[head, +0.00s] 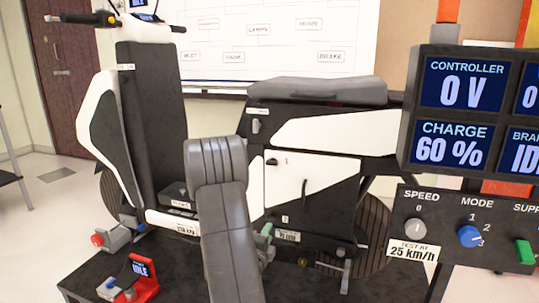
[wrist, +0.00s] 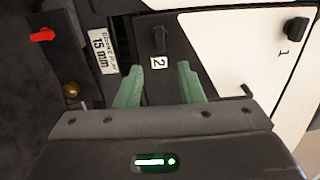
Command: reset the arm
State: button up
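My gripper (wrist: 159,70) shows in the wrist view as two green fingers standing apart, with nothing held between them. Beyond the fingertips are a black latch (wrist: 158,40) and a label "2" on a dark surface. In the head view my grey arm reaches forward to the scooter's lower side, and a green finger shows just right of it; the rest of the gripper is hidden behind the arm. The black and white scooter (head: 320,133) stands on the dark rig.
A display panel (head: 460,80) reads controller 0 V and charge 60 %. Below it are a speed knob (head: 415,229) and a blue mode knob (head: 469,236). A red-based gauge (head: 143,277) sits at the lower left. A red piece (wrist: 42,35) and a "15 mm" label show in the wrist view.

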aim_at(274, 219)
jog(key=b+x, duration=0.1)
jog(key=x, duration=0.7)
jog(key=n, duration=0.4)
jog(key=shift+s+r, duration=0.1)
jog(key=shift+r, duration=0.25)
jog(key=shift+a+r+n+p, duration=0.1)
jog(key=shift+r+n+p, duration=0.15)
jog(key=shift+n+p, duration=0.7)
jog(key=shift+r+n+p, duration=0.1)
jog(key=shift+n+p, duration=0.95)
jog(key=shift+p, duration=0.2)
jog(key=n+p, duration=0.2)
jog(key=p, duration=0.1)
jog(key=n+p, duration=0.2)
jog(key=p, duration=0.2)
jog(key=n+p, duration=0.2)
jog(key=p, duration=0.1)
jog(key=shift+a+r+p, duration=0.2)
jog(key=shift+a+p, duration=0.15)
jog(key=shift+p, duration=0.05)
jog(key=n+p, duration=0.3)
jog(key=p, duration=0.1)
jog(key=shift+a, duration=0.15)
jog(key=shift+f+n+p, duration=0.1)
jog(key=shift+n+p, duration=0.3)
jog(key=shift+p, duration=0.1)
jog(key=shift+f, duration=0.1)
